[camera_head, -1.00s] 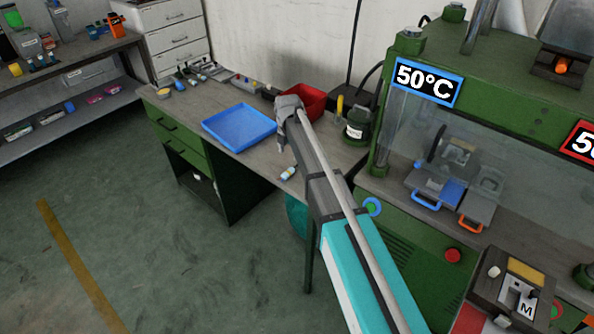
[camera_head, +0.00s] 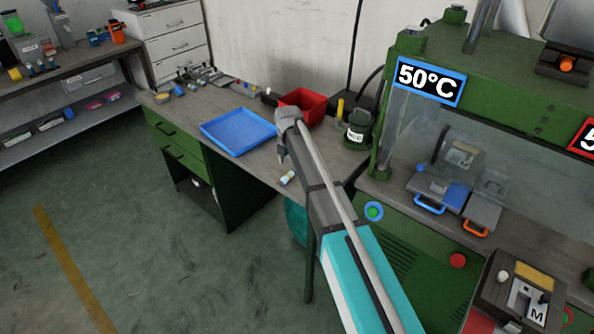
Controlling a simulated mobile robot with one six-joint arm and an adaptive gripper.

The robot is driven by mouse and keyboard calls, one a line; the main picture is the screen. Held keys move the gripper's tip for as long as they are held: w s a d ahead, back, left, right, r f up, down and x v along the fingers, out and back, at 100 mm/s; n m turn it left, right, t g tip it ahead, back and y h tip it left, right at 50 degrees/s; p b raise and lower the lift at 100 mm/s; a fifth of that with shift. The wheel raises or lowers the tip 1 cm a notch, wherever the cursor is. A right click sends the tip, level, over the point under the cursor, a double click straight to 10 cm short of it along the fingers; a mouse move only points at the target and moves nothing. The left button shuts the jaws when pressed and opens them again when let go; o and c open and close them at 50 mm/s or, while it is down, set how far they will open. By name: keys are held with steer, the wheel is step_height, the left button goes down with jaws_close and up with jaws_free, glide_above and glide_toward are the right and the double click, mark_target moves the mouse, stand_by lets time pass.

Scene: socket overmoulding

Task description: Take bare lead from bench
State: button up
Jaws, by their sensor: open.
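My gripper (camera_head: 281,160) hangs from the end of my outstretched arm, pointing down over the workbench (camera_head: 230,172) near its front edge. It is small in the head view; its jaws are open and I see nothing between them. A small pale cylinder with yellowish and blue parts (camera_head: 287,178) lies on the bench just below the gripper, apparently apart from it. I cannot tell whether this is the bare lead, and I make out no other clear lead. My arm hides part of the bench.
A blue tray (camera_head: 238,147) lies left of my gripper, and a red bin (camera_head: 314,105) stands behind it. A dark labelled container (camera_head: 357,136) stands to the right, beside the green press (camera_head: 412,44). Small tools (camera_head: 204,76) lie at the bench's far left.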

mark_target(289, 173)
steer(key=shift+f+b, duration=2.55)
steer(key=shift+f, duration=0.05)
jaws_close()
